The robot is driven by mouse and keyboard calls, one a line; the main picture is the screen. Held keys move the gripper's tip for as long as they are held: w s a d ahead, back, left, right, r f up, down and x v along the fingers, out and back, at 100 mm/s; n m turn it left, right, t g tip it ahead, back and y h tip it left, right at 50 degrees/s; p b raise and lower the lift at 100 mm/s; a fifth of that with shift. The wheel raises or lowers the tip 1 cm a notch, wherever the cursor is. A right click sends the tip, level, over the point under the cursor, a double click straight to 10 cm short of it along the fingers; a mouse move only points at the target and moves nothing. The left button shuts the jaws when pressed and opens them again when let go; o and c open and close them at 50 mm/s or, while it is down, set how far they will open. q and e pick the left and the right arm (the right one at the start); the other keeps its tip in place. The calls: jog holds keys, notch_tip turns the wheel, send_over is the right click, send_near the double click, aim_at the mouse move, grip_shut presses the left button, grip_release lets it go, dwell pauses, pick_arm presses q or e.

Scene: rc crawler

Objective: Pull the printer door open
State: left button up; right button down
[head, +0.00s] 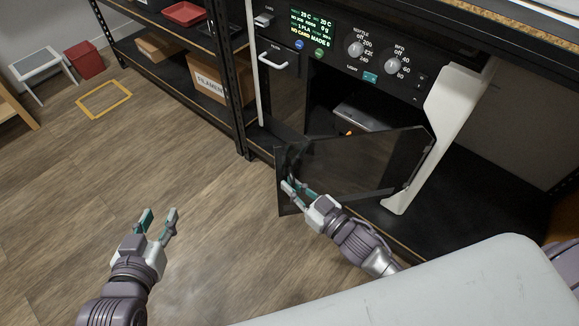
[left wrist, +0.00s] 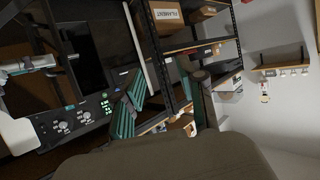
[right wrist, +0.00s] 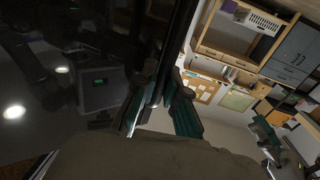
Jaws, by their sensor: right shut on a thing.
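The printer (head: 452,90) stands on a shelf, with a dark control panel and knobs across its top front. Its tinted door (head: 365,165) is swung outward, and part of the chamber shows behind it. My right gripper (head: 294,187) is at the door's free left edge, shut on it. In the right wrist view the fingers (right wrist: 160,110) sit on both sides of the door's dark edge (right wrist: 172,62); the exact contact is partly hidden. My left gripper (head: 158,220) is open and empty above the floor, apart from the door. Its spread fingers show in the left wrist view (left wrist: 165,112).
A rack with a filament box (head: 208,80) and a red tray (head: 184,14) stands left of the printer. A stool (head: 38,68) and a red bin (head: 86,60) are at the far left. The wooden floor (head: 90,160) before the rack is clear.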

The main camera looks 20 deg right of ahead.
pick_arm(q)
jog(key=s+a+f+g+y+p, duration=0.1)
jog(key=s+a+f+g+p, duration=0.1)
jog(key=s, duration=0.5)
jog(key=s+a+f+g+y+p, duration=0.1)
jog(key=s+a+f+g+p, duration=0.1)
jog(key=s+g, duration=0.5)
jog(key=shift+a+f+g+y+p, duration=0.35)
jog(key=shift+a+f, duration=0.1)
jog(key=shift+f, duration=0.9)
pick_arm(e)
jog(key=s+d+n+g+y, duration=0.3)
jog(key=s, duration=0.6)
jog(key=s+d+n+g+y, duration=0.3)
jog(key=s+d+g, duration=0.1)
jog(key=s, duration=0.5)
jog(key=s+d+n+g+y, duration=0.3)
jog(key=s+d, duration=0.1)
jog(key=s, duration=0.5)
jog(key=shift+g, duration=0.4)
jog(key=shift+f, duration=0.1)
jog(key=c, duration=1.5)
grip_release()
pick_arm(q)
jog(key=shift+w, duration=0.1)
